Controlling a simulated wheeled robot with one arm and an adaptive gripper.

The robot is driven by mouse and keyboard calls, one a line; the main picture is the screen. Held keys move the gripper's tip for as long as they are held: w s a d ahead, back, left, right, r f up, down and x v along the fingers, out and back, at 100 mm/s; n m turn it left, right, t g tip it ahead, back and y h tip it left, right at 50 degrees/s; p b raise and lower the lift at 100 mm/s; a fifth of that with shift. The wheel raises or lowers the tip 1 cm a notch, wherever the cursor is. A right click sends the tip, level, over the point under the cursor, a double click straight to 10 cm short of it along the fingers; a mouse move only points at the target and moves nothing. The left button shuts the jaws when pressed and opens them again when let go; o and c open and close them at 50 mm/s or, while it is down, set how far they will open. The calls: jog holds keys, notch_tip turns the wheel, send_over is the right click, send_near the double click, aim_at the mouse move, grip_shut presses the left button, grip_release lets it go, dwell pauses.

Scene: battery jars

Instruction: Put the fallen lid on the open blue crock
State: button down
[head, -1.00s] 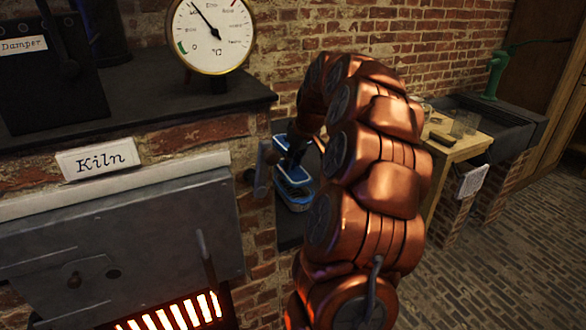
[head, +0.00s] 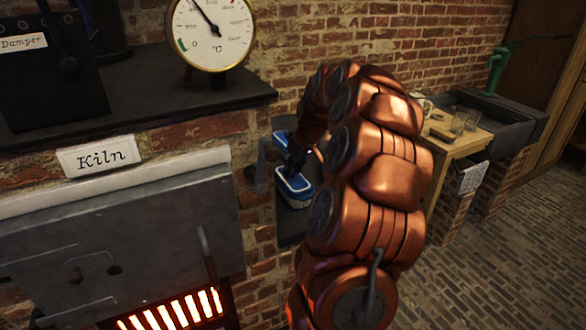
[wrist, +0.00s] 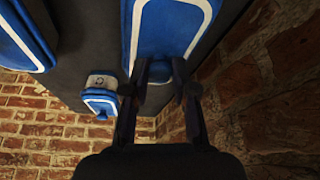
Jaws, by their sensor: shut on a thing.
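A blue lid with a pale border line (head: 293,184) shows in the head view, level and over a pale-and-blue crock (head: 297,202). It appears to rest on the crock's rim, though the contact is too small to be sure. In the wrist view the lid (wrist: 172,30) fills the top middle. My gripper (wrist: 160,74) is shut on it, seemingly at its knob, which the fingers largely hide. In the head view my gripper (head: 297,160) is dark and partly hidden by my arm.
Another blue-lidded crock (wrist: 100,100) with a small label stands nearby, and a further blue lid (wrist: 22,38) shows at the left. Brick wall (wrist: 275,120) rises close on the right. The kiln (head: 120,245) stands left of the crocks in the head view.

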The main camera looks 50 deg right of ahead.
jog(key=c, duration=0.9)
grip_release()
jog(key=shift+c, duration=0.2)
jog(key=shift+r+p, duration=0.4)
jog(key=shift+r, duration=0.4)
jog(key=b+v, duration=0.2)
jog(key=v, duration=0.9)
jog(key=shift+s, duration=0.15)
jog(key=shift+r, duration=0.15)
